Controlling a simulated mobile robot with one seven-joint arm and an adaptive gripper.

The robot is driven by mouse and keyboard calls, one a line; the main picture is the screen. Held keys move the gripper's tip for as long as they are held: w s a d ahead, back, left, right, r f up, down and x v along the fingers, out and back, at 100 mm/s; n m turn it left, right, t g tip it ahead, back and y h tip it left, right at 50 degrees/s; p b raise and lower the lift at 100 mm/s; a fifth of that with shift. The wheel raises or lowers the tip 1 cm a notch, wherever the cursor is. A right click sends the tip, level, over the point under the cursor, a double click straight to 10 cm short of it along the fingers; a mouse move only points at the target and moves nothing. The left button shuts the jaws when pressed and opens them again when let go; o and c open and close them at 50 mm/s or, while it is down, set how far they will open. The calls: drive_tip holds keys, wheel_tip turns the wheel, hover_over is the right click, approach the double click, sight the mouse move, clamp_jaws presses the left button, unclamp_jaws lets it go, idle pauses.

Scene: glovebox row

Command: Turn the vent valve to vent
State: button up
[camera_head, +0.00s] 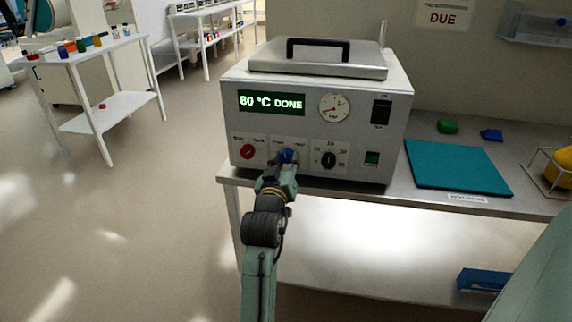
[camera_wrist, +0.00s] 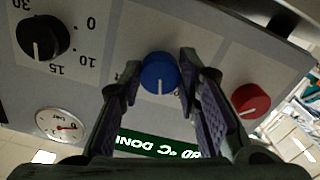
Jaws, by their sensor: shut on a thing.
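The oven-like unit (camera_head: 315,115) stands on a bench with its control panel facing me. A blue knob (camera_wrist: 158,73) sits low on the panel, and the top of it shows in the head view (camera_head: 288,154). My gripper (camera_head: 285,162) is at this knob, with one finger on each side of it, shut on it. In the wrist view, which is upside down, a white pointer line on the knob runs toward the display. The labels around the blue knob are partly hidden by my fingers and too small to read.
A red knob (camera_head: 248,151) and a black timer dial (camera_head: 328,159) flank the blue knob closely. Above are a gauge (camera_head: 333,107) and a green display (camera_head: 271,101) reading "80 °C DONE". A teal mat (camera_head: 458,166) lies right of the unit.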

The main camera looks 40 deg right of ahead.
drive_tip(key=m+b, duration=0.2)
drive_tip(key=m, duration=0.4)
drive_tip(key=shift+w+a+f+b, duration=0.1)
drive_tip(key=shift+b, duration=0.3)
drive_tip(key=m+b, duration=0.1)
drive_tip(key=m, duration=0.2)
drive_tip(key=shift+m+b, duration=0.3)
drive_tip(key=shift+m, duration=0.1)
drive_tip(key=shift+m+b, duration=0.65)
drive_tip(key=shift+m, duration=0.75)
drive_tip(key=o, duration=1.1)
drive_tip(key=shift+o, duration=0.2)
drive_tip(key=v, duration=1.2)
